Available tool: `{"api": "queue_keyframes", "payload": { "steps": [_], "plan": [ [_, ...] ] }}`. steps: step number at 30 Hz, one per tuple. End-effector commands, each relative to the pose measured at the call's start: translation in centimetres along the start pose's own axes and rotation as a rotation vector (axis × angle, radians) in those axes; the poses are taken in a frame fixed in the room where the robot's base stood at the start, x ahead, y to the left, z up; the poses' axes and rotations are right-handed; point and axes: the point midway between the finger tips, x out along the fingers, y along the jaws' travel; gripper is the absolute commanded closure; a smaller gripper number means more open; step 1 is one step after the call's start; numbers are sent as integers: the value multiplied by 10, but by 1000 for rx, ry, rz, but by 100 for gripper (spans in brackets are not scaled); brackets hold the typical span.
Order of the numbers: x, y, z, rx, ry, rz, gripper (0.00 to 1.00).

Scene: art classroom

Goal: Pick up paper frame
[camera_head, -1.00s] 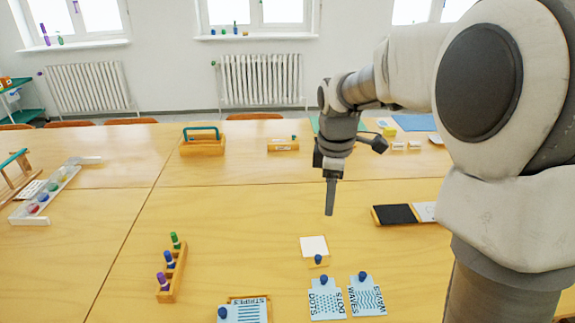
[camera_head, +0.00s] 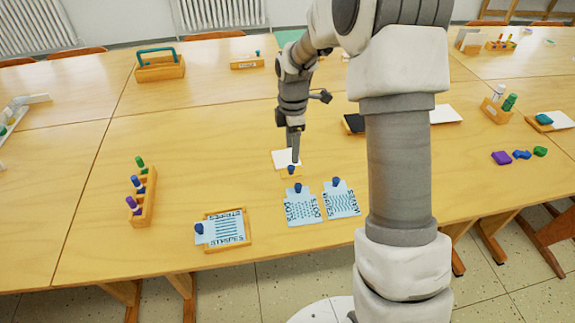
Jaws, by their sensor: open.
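Blue cards marked dots (camera_head: 302,208) and waves (camera_head: 342,202) lie in front. A stripes card (camera_head: 222,230) sits on a wooden tray (camera_head: 247,214). A wooden marker rack (camera_head: 146,203) stands left. A black pad (camera_head: 353,123) lies right. My arm hides part of the table.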

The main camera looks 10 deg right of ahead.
Motion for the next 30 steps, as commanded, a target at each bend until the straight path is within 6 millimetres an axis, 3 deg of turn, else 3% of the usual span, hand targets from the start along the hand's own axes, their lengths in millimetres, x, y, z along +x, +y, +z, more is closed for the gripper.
{"api": "queue_keyframes", "payload": {
  "steps": [8, 18, 25, 30],
  "plan": [
    [18, 0, 0, 1, 0, -1, 39],
    [63, 1, -2, 0, -1, -1, 39],
    [64, 1, -2, 1, -1, 1, 39],
    [64, 1, -2, 1, 0, 1, 69]
  ]
}}
